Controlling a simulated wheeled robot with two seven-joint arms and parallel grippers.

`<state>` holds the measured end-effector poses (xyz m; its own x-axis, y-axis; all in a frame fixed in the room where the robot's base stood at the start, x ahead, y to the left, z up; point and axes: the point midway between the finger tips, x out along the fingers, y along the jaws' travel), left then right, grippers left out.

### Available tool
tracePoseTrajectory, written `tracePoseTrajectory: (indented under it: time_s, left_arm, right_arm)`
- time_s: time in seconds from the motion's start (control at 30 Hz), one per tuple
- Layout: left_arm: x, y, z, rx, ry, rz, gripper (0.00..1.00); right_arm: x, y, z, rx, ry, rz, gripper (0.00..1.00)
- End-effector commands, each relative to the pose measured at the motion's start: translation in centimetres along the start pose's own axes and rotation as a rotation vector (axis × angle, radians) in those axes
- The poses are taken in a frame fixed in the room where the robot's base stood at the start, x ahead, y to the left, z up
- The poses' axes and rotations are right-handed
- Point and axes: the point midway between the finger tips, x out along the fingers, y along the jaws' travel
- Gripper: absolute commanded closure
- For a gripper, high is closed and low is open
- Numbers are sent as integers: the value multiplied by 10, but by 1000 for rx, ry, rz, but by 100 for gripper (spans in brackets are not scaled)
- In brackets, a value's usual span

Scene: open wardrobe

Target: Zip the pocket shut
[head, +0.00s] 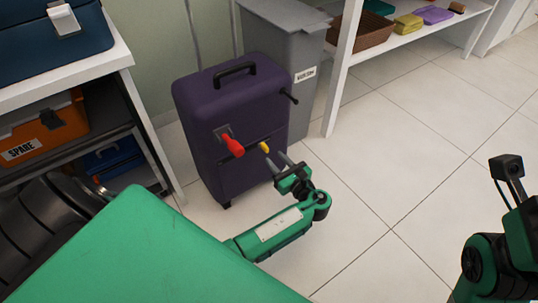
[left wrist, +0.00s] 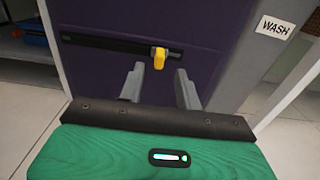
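A purple suitcase (head: 225,100) stands upright on the floor. Its front pocket has a dark zip track, which runs across the left wrist view (left wrist: 105,43). A yellow zip pull (head: 264,147) hangs near the right end of that track; it also shows in the left wrist view (left wrist: 158,57). My left gripper (head: 278,163) is open and empty, in front of the suitcase. In the left wrist view its fingers (left wrist: 159,84) are apart, with the pull just beyond and between their tips, not gripped. My right arm (head: 508,205) is at the right edge; its finger opening is unclear.
A red tag or handle (head: 232,145) sticks out from the suitcase front, left of the pull. A grey bin (head: 290,45) labelled WASH stands behind right. A shelf (head: 105,65) with an orange SPARE case (head: 38,130) is at left. Tiled floor at right is clear.

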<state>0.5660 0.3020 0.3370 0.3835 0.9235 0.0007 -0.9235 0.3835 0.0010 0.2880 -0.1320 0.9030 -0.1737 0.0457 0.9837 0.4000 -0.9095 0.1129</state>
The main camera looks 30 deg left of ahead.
Motion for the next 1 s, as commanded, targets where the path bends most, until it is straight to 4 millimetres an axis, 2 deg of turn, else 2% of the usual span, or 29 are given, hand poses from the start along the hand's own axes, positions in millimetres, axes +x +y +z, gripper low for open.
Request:
tracePoseTrajectory:
  time_s: [0.1,0.3,0.67,0.7,0.87,1.0]
  left_arm:
    - [23,0,-4,-2,-2,1,65]
    - [46,0,-2,0,0,1,65]
    - [52,0,0,-1,2,0,65]
    - [52,0,0,-1,2,0,67]
    - [52,0,0,0,2,0,99]
    - [52,0,0,0,2,0,100]
  right_arm:
    - [-1,0,-2,0,19,4,64]
    - [4,2,-2,-1,35,10,64]
    - [7,3,-2,-1,39,13,64]
    - [7,3,-2,-1,39,13,64]
    - [6,3,-2,-1,39,13,64]
    - [6,3,-2,-1,39,13,64]
